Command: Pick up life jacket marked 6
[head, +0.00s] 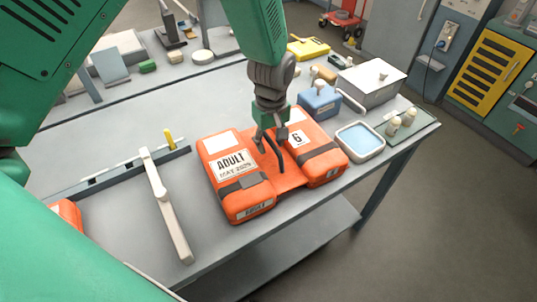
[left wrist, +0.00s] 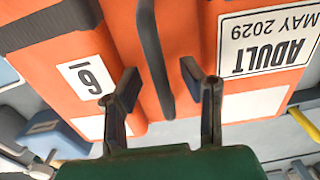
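The life jacket marked 6 (head: 236,196) lies flat on the grey table. It is orange with dark straps, an "ADULT MAY 2029" label and a white "6" label. My left gripper (head: 269,147) is above the middle of the jacket, pointing down. In the left wrist view the gripper (left wrist: 163,85) has its fingers apart, with the jacket's dark middle strap (left wrist: 154,60) between them. The "6" label (left wrist: 86,78) is beside one finger. I cannot tell whether the fingertips touch the jacket. My right gripper is not in view.
The grey table (head: 110,224) holds a white bar (head: 166,207) left of the jacket and another orange item (head: 67,213) at the left edge. A blue-topped tray (head: 360,141), a blue box (head: 319,101) and a metal box (head: 372,80) stand to the right. The table's front edge is close.

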